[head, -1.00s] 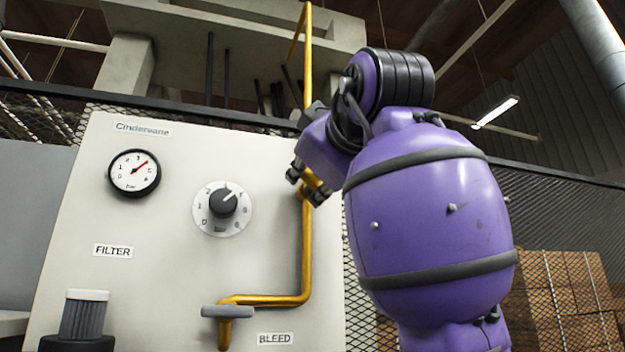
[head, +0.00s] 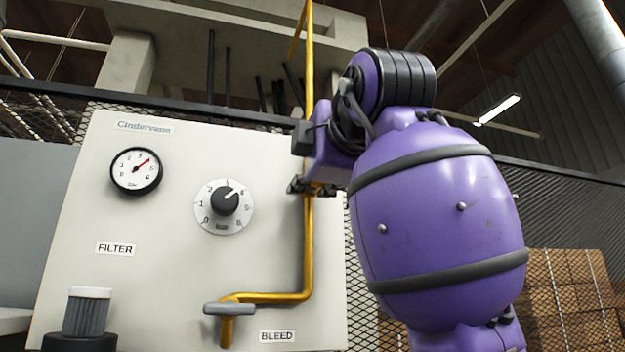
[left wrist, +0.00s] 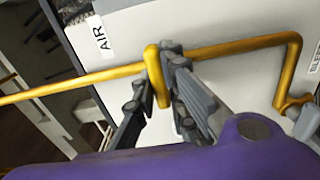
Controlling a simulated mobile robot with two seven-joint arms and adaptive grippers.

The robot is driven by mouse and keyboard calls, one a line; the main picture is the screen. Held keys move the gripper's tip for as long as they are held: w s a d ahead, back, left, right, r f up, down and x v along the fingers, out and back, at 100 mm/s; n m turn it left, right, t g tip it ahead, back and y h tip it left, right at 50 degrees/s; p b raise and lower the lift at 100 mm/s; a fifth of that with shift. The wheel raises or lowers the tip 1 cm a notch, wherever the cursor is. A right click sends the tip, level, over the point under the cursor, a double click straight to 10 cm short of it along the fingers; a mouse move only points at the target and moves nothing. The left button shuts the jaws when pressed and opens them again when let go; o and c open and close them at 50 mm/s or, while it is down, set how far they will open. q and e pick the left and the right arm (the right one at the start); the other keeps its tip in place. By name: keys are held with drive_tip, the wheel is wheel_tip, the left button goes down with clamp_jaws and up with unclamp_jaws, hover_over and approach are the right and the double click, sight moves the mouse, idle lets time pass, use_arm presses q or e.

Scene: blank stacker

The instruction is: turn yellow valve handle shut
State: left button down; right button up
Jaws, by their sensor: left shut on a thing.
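The yellow valve handle (left wrist: 156,76) sits on the yellow pipe (left wrist: 235,46) and lies across it in the left wrist view. My left gripper (left wrist: 158,88) is shut on this handle, with grey fingers on both sides of it. In the head view my left gripper (head: 314,187) is at the upright part of the pipe (head: 308,245), on the right side of the panel. The gripper hides most of the handle there. My right gripper is in neither view.
The pale panel (head: 160,215) carries a gauge (head: 136,171), a dial (head: 225,203) and FILTER and BLEED labels. A grey bleed handle (head: 230,309) is at the pipe's lower end. An AIR label (left wrist: 102,36) is beside the pipe. Wire mesh stands behind.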

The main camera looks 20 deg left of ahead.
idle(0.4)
use_arm(q)
drive_tip(key=c, duration=1.8)
unclamp_jaws()
drive_tip(key=v, duration=0.7)
drive_tip(key=shift+s+d, duration=0.15)
drive_tip(key=shift+s, duration=0.15)
drive_tip(key=shift+f, duration=0.1)
